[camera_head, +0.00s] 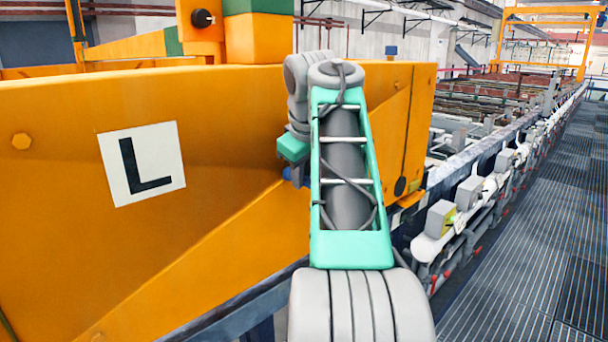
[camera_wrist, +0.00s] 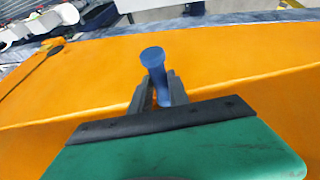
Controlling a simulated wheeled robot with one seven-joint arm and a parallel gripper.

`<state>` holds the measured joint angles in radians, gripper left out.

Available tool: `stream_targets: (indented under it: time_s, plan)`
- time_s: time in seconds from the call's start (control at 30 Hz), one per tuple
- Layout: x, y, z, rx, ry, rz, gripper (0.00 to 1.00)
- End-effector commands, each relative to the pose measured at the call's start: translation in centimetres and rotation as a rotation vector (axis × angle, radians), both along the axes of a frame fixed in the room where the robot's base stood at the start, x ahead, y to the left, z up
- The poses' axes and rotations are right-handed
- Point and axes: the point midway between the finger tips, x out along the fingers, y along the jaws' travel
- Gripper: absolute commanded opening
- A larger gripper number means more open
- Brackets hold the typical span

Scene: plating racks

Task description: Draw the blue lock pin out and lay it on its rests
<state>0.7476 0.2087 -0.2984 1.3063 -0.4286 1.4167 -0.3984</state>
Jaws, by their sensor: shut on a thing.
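In the head view a small bit of the blue pin (camera_head: 288,174) shows at the left of my arm, against the orange panel (camera_head: 225,150). My arm hides most of the gripper there. I cannot tell how far the pin sits in the panel. The pin's rests cannot be made out in either view.
The large orange panel carries a white plate with a black L (camera_head: 141,163). A rail with grey boxes (camera_head: 440,217) runs along the right of the panel. The grated walkway (camera_head: 535,230) at the far right is clear.

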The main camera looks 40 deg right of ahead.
Motion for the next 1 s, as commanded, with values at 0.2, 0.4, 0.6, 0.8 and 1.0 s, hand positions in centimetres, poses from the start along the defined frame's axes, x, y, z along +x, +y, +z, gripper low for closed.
stream_targets:
  time_s: [0.2,0.4,0.6,0.8,1.0]
  plan:
    - [-0.5,-0.1,0.3,-0.002,-0.003,-0.001,0.0]
    - [-1.7,-0.1,0.3,-0.001,-0.001,-0.002,0.0]
    - [-2.8,-0.1,0.3,-0.001,-0.002,-0.001,0.0]
    - [-3.9,-0.2,0.3,-0.002,-0.002,-0.002,0.0]
    - [-5.0,-0.2,0.3,-0.002,-0.002,-0.002,0.0]
